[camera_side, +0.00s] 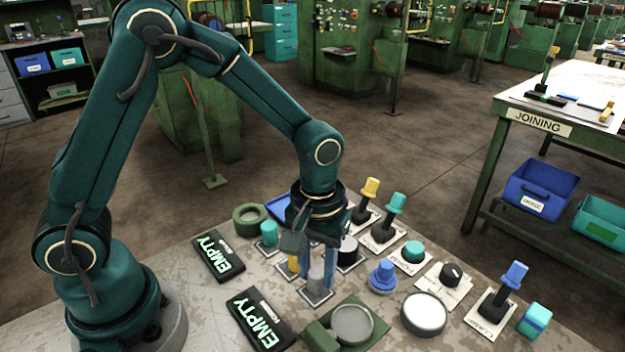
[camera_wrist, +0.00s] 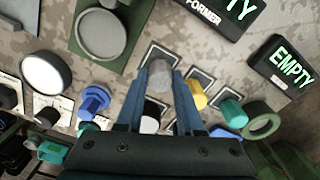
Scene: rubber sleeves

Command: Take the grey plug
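The grey plug (camera_side: 316,279) stands upright on a dark-bordered square pad on the bench. It also shows in the wrist view (camera_wrist: 159,76), between the tips of my fingers. My gripper (camera_side: 318,266) points down over it, with one blue finger on each side of the plug. In the wrist view my gripper (camera_wrist: 160,84) straddles the plug, and the fingers look spread slightly wider than it. Firm contact does not show.
Close by stand a yellow plug (camera_wrist: 197,94), a teal plug (camera_side: 269,233) and a black-and-white one (camera_side: 348,250). A green fixture with a grey disc (camera_side: 352,324), a blue knob (camera_side: 383,276) and two EMPTY signs (camera_side: 262,320) surround them.

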